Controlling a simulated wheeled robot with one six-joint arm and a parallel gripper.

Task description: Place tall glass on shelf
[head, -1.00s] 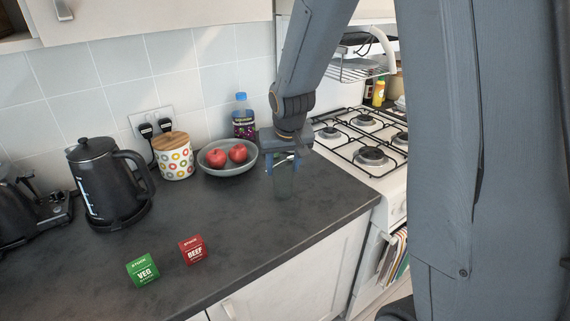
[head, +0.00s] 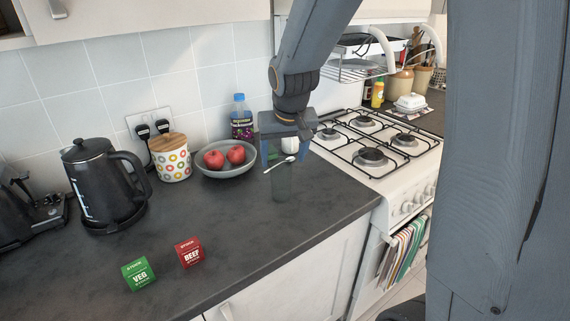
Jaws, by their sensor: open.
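The tall glass (head: 282,184) is clear and stands upright on the dark counter, right of the fruit bowl. A spoon (head: 279,165) shows at its rim. My gripper (head: 283,154) is above the glass, pointing down, with its fingers open around the top of the glass. I cannot tell whether the fingers touch it. The wall cupboard (head: 150,12) is at the top left, with an open shelf space (head: 10,20) at its left edge, mostly cut off by the frame.
A bowl with red apples (head: 226,170), a patterned canister (head: 171,160), a bottle (head: 241,122) and a black kettle (head: 100,187) stand toward the wall. Green (head: 139,274) and red (head: 190,253) stock boxes lie in front. A gas hob (head: 375,150) is to the right.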

